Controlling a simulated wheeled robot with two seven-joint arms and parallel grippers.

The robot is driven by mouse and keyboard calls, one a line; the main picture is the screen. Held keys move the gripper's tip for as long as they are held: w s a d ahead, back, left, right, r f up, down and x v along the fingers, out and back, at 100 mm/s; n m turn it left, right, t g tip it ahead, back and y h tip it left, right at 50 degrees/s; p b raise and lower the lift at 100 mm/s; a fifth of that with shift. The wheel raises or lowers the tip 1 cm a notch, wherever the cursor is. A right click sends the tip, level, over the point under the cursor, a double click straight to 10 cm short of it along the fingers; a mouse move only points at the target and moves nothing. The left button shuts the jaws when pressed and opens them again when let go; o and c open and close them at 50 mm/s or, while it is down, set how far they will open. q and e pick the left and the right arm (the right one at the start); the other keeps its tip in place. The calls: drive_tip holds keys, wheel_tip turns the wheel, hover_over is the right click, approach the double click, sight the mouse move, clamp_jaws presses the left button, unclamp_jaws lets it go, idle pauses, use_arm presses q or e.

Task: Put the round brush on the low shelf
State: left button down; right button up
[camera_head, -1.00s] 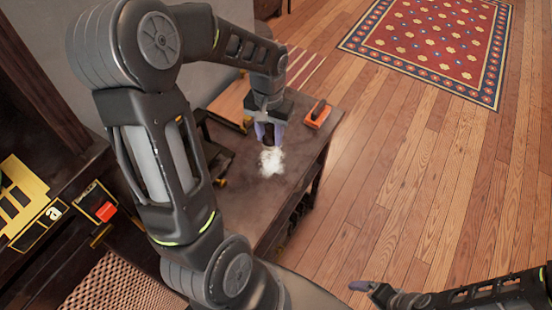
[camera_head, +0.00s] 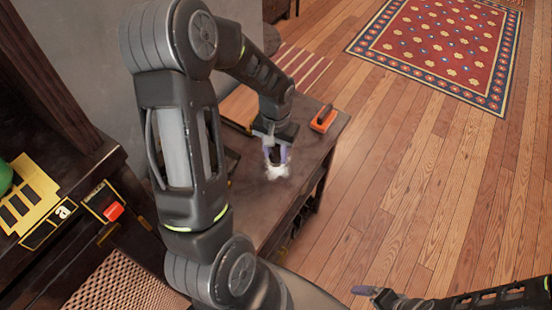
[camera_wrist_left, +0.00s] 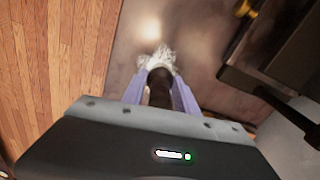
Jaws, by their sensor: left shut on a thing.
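The round brush has a dark handle and pale, fluffy bristles (camera_head: 277,172). My left gripper (camera_head: 276,156) is shut on its handle, with the bristles pointing down over the dark tabletop (camera_head: 255,190). In the left wrist view, the dark handle (camera_wrist_left: 159,88) sits between the purple fingers and the white bristles (camera_wrist_left: 157,59) show beyond them. I cannot tell whether the bristles touch the tabletop. A shelf space under the table shows only in part at its right side (camera_head: 299,215). My right gripper (camera_head: 365,291) is low at the right, and its opening is unclear.
An orange-handled tool (camera_head: 323,118) lies near the table's far right corner. A wooden board (camera_head: 240,105) is at the table's far left. A dark cabinet with yellow cards (camera_head: 28,195) and a red item (camera_head: 114,211) stands left. Wooden floor on the right is open, with a patterned rug (camera_head: 440,45).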

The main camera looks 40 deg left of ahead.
sight(276, 160)
use_arm(q)
wheel_tip(276, 160, down, 3)
drive_tip(key=shift+f, duration=0.1)
drive_tip(key=shift+f, duration=0.2)
drive_tip(key=c, duration=1.4)
unclamp_jaws()
drive_tip(key=o, duration=0.5)
drive_tip(key=shift+c, duration=0.2)
drive_tip(key=shift+r, duration=0.15)
wheel_tip(276, 160, up, 12)
drive_tip(key=shift+r, duration=0.1)
